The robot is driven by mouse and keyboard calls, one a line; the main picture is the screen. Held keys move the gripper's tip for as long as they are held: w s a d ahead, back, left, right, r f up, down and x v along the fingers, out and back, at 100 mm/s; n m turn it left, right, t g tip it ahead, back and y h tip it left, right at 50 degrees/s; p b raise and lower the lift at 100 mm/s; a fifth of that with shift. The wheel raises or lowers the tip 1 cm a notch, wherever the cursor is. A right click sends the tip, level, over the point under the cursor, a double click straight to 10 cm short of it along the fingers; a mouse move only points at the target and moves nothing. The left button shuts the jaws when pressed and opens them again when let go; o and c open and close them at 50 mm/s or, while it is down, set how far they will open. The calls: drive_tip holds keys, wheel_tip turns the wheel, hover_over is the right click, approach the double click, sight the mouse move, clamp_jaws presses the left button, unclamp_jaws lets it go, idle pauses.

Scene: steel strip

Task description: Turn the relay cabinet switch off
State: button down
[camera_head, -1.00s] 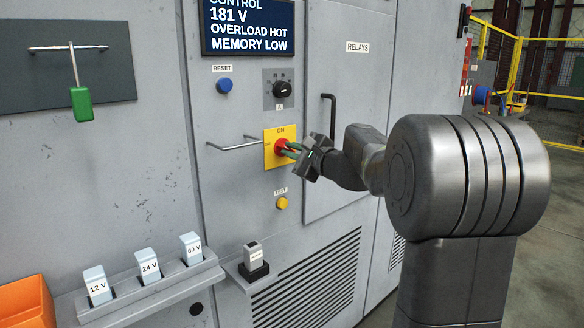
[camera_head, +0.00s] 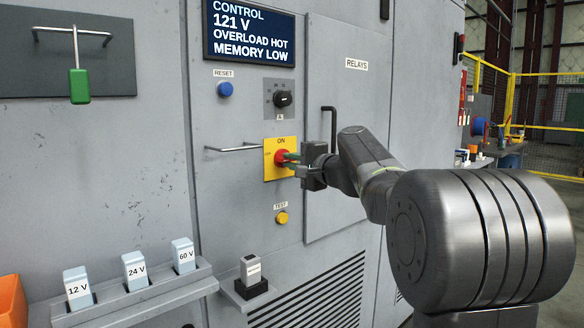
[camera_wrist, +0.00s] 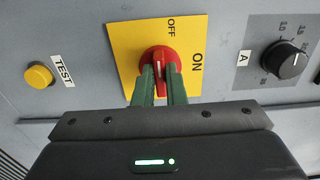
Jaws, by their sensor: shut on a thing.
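The relay cabinet switch is a red rotary knob (camera_head: 281,157) on a yellow plate (camera_head: 271,168) marked ON at the top and OFF at the left. It also shows in the wrist view as the red knob (camera_wrist: 157,53), with its grip bar lined up toward the OFF side. My gripper (camera_head: 287,160) reaches in from the right. In the wrist view, the green fingers of my gripper (camera_wrist: 160,80) are shut on the knob's bar, one on each side. The fingers hide part of the knob.
A bar handle (camera_head: 234,149) sticks out left of the plate. A black door handle (camera_head: 329,128) is close to my wrist. A yellow TEST button (camera_head: 282,218) is below, and a black dial (camera_head: 283,99) is above. The display (camera_head: 249,32) reads 121 V.

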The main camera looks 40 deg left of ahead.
drive_tip(key=shift+f, duration=0.1)
idle(0.3)
drive_tip(key=c, duration=1.5)
unclamp_jaws()
drive_tip(key=v, duration=1.4)
drive_tip(key=shift+b, duration=0.3)
drive_tip(key=shift+a, duration=0.2)
drive_tip(key=x, duration=1.3)
drive_tip(key=shift+w+a+p, duration=0.1)
drive_tip(key=shift+a+p, duration=0.2)
